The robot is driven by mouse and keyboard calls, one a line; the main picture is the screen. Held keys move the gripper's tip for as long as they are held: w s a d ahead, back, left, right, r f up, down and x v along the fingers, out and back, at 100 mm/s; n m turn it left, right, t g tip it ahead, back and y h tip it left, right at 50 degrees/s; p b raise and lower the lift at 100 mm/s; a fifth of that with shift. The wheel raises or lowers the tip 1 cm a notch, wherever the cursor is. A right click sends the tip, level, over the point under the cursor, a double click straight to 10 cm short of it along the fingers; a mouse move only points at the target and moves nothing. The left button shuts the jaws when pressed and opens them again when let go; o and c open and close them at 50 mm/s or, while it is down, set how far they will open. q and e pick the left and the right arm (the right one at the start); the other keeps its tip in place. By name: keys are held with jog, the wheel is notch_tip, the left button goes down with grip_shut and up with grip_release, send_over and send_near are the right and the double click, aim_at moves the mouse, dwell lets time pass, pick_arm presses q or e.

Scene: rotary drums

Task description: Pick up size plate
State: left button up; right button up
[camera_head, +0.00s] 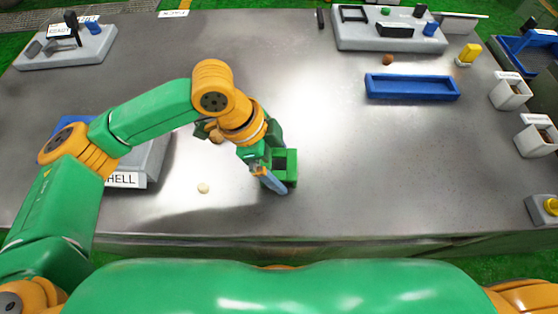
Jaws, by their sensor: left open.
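My left gripper (268,160) is open, low over the middle of the grey table near its front edge. A thin blue plate-like piece (275,183) shows at its fingertips; I cannot tell whether it is the size plate or whether it touches the fingers. A small green box-like piece with a dark opening (286,168) is right beside the fingers, partly hidden by them. No other thing can be made out as the size plate. My right gripper is not in view.
A grey block with a SHELL label (124,180) stands left, partly behind my left arm. Brown round pieces (215,134) and a pale disc (203,188) lie near the gripper. A blue tray (412,87) lies at the back right. The table's right-centre is clear.

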pick_arm(q)
jog(key=c, duration=1.2)
jog(key=shift+r, duration=1.4)
jog(key=w+a+r, duration=0.1)
jog(key=w+r, duration=0.2)
jog(key=w, duration=0.1)
jog(key=w+a+r+p, duration=0.1)
jog(key=w+a+r, duration=0.1)
jog(key=w+r, duration=0.2)
jog(key=w+a+r+p, duration=0.1)
jog(key=w+a+r, duration=0.1)
jog(key=w+r, duration=0.1)
jog(key=shift+w+a+r, duration=0.15)
jog(key=shift+w+r, duration=0.05)
jog(key=shift+w, duration=0.7)
